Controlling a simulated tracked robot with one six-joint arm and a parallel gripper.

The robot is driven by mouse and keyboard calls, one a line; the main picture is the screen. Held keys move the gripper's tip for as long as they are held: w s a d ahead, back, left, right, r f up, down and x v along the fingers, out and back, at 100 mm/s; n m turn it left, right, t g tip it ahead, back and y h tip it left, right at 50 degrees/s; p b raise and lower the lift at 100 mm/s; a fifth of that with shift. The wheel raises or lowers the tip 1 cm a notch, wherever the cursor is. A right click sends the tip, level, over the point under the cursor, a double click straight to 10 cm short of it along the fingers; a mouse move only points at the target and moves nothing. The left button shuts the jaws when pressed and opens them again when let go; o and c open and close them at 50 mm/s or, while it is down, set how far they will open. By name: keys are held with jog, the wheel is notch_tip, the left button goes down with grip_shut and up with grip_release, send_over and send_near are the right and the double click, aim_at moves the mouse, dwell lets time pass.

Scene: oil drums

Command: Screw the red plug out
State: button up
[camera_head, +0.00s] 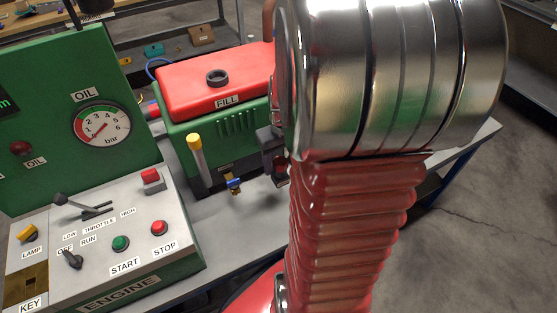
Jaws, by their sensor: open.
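I cannot clearly make out the red plug. A green machine (200,150) with a red top tank (195,85) stands on the bench, with a dark ring-shaped neck (217,77) above a FILL label. A dark block with a small reddish part (281,166) shows at its right end, partly covered by my arm; I cannot tell what it is. My chrome and red arm (385,75) fills the right middle of the view. My gripper is not in view.
A green engine panel (140,290) with lever, buttons and an oil gauge (101,125) stands at the left. A yellow-topped handle (195,145) and a small blue-handled valve (233,182) are at the machine's front. Grey bench top (465,135) shows right of my arm.

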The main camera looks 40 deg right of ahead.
jog(key=shift+c, duration=0.7)
jog(key=c, duration=1)
jog(key=shift+n+y, duration=0.3)
jog(key=shift+n, duration=2.3)
jog(key=shift+c, duration=0.2)
jog(key=shift+n, duration=0.5)
jog(key=n, duration=0.4)
jog(key=shift+y, duration=0.3)
jog(key=shift+a+n, duration=0.1)
jog(key=shift+n, duration=1.1)
jog(key=shift+g, duration=0.3)
